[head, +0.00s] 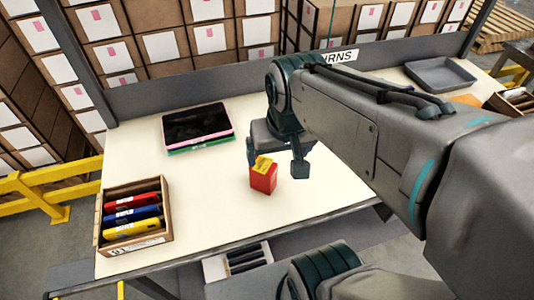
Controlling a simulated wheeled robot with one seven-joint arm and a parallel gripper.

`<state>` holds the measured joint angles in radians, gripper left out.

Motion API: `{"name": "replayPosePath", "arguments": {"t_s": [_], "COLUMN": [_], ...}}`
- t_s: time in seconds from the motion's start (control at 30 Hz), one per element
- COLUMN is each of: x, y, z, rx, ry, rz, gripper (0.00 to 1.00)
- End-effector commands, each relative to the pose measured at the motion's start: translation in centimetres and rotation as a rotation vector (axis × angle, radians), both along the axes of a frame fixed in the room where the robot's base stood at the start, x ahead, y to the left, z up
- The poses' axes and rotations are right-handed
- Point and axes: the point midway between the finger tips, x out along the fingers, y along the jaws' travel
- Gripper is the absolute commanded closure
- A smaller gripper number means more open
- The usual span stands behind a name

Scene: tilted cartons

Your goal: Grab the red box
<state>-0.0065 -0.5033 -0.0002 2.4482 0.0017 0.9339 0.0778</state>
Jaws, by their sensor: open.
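The red box (263,181) stands on the cream table top near the middle, with a yellow label on its top. My gripper (274,166) is open just above and behind the red box. One finger shows at the box's left and the other to its right. The box is not clearly held, and I cannot tell how far the fingers are from its sides.
A wooden crate (100,222) with red, blue and yellow items stands at the table's front left. A dark tablet (197,122) lies behind it. A grey tray (441,74) is at the back right. Stacked cartons (155,47) stand behind the table's back panel.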

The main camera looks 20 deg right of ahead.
Motion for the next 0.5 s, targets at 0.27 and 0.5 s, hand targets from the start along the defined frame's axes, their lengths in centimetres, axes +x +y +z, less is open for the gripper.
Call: {"name": "replayPosePath", "arguments": {"t_s": [0.27,0.5], "x": [6.4,10.9], "y": [-0.3,-0.3], "z": [-5.2,-8.4], "rx": [0.07,0.089], "ry": [0.138,0.227], "rz": [-0.363,-0.623], "gripper": [0.11,0.11]}}
